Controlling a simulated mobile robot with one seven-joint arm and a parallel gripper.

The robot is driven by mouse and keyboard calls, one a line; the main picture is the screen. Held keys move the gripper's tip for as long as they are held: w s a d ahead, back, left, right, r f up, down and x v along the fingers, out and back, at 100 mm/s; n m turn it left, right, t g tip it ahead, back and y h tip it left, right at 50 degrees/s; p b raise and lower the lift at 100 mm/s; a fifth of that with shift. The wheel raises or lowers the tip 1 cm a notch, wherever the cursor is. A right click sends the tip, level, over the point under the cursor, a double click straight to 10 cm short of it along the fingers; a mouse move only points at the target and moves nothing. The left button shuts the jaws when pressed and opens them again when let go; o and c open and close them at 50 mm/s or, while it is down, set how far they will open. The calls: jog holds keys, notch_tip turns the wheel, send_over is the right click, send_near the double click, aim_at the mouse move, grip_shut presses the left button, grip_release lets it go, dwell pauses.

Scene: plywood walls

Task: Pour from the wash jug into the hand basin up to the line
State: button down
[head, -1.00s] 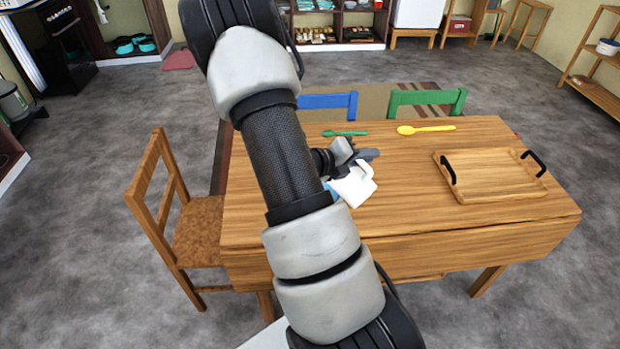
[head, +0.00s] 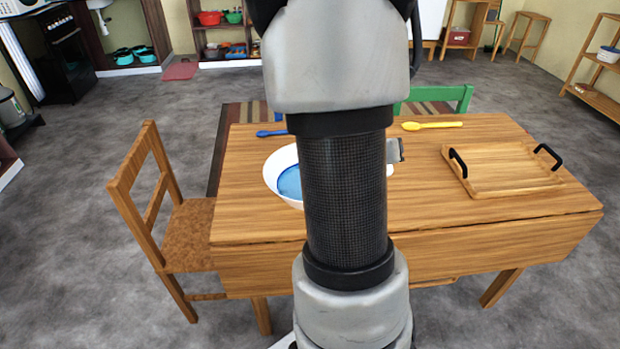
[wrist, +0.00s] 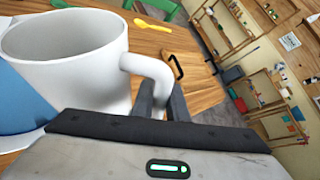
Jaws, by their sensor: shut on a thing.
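The white wash jug (wrist: 70,70) fills the left of the wrist view. Its mouth and bare inner wall show; I cannot see water inside it. My gripper (wrist: 172,108) is shut on the jug's handle. The room looks slanted in this view, and I cannot tell how far the jug is tilted. The white hand basin (head: 272,172) sits on the table with blue inside it, partly hidden behind my arm. Blue also shows beside the jug in the wrist view. The fill line cannot be made out. In the head view my arm hides the jug and most of the gripper.
The wooden table (head: 470,225) also holds a tray with black handles (head: 500,170) at right, a yellow spoon (head: 432,125) and a blue spoon (head: 271,133) at the back. A wooden chair (head: 150,200) stands at left, a green chair (head: 440,95) behind. The table's front right is clear.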

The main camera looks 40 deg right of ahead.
jog(key=shift+s+d+f+m+t+b, duration=0.15)
jog(key=shift+s+f+m+t+b, duration=0.55)
jog(key=shift+b, duration=0.8)
jog(key=shift+s+d+f+m+t+b, duration=0.1)
jog(key=shift+s+f+m+t+b, duration=0.3)
jog(key=shift+f+b, duration=0.85)
jog(key=shift+s+d+f+m+t+b, duration=0.15)
jog(key=shift+s+f+m+t+b, duration=0.4)
jog(key=shift+b, duration=1.25)
notch_tip(320, 180, up, 7)
jog(key=p, duration=0.5)
jog(key=w+a+f+n+t+y, duration=0.2)
jog(key=w+a+n+t+y, duration=0.2)
jog(key=w+a, duration=1.2)
jog(key=w+a+f+n+t+y, duration=0.1)
jog(key=w+a+n+y, duration=0.15)
jog(key=a, duration=1.05)
jog(key=w+a+f+n+t+y, duration=0.1)
jog(key=w+a+n+t+y, duration=0.2)
jog(key=a, duration=0.9)
notch_tip(320, 180, up, 22)
jog(key=g+p, duration=0.1)
jog(key=p, duration=2.2)
jog(key=shift+w+h, duration=0.35)
